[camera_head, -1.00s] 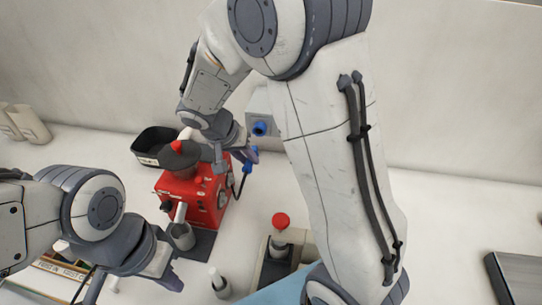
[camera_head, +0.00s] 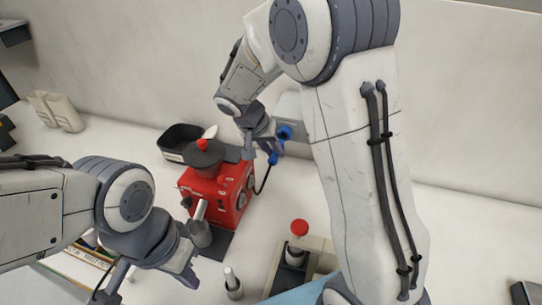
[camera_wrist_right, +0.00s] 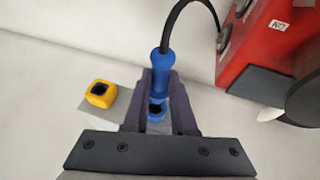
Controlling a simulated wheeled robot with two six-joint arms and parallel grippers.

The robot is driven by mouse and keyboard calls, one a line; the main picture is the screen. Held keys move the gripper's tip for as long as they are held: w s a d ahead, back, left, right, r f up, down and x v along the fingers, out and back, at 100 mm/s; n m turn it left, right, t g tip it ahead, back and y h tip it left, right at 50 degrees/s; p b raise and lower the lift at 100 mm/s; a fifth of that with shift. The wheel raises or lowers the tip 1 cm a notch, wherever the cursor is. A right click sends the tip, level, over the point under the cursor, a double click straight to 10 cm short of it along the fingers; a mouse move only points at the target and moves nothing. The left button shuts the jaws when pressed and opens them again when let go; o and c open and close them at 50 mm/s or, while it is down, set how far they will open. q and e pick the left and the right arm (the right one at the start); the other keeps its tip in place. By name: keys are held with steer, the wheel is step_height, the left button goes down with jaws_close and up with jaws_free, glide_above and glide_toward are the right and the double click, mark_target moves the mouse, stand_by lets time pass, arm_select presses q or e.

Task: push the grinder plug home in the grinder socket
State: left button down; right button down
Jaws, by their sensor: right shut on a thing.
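The blue grinder plug (camera_wrist_right: 163,66) is between the fingers of my right gripper (camera_wrist_right: 160,95), which is shut on it. Its dark cable arches up towards the red grinder (camera_wrist_right: 262,40). Just below the plug in the right wrist view is a blue ring, the grinder socket (camera_wrist_right: 156,113), partly hidden by the fingers; I cannot tell whether the plug touches it. In the head view, the blue socket (camera_head: 285,131) shows right beside my right gripper (camera_head: 270,150), with the plug (camera_head: 273,158) below it. My left gripper (camera_head: 150,283) is open and empty at the lower left.
A yellow socket (camera_wrist_right: 100,94) sits on the grey box (camera_wrist_right: 96,120) beside the blue one. The red grinder (camera_head: 215,190) stands left of my right gripper, with a black bin (camera_head: 178,140) behind it. A red-topped tamper (camera_head: 299,228) and a small bottle (camera_head: 232,283) stand in front.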

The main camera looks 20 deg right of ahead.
steer(key=shift+w+d, duration=0.5)
steer(key=shift+w, duration=0.15)
steer(key=shift+b, duration=0.85)
stand_by(1.2)
steer(key=shift+w+d, duration=0.55)
steer(key=shift+w, duration=0.15)
steer(key=shift+w+d, duration=0.5)
steer(key=shift+w, duration=0.2)
stand_by(0.4)
steer(key=c, duration=0.7)
jaws_free()
steer(key=shift+o, duration=0.2)
steer(key=b+v, duration=0.2)
steer(key=v, duration=0.8)
steer(key=shift+r, duration=0.25)
steer(key=shift+a, duration=0.15)
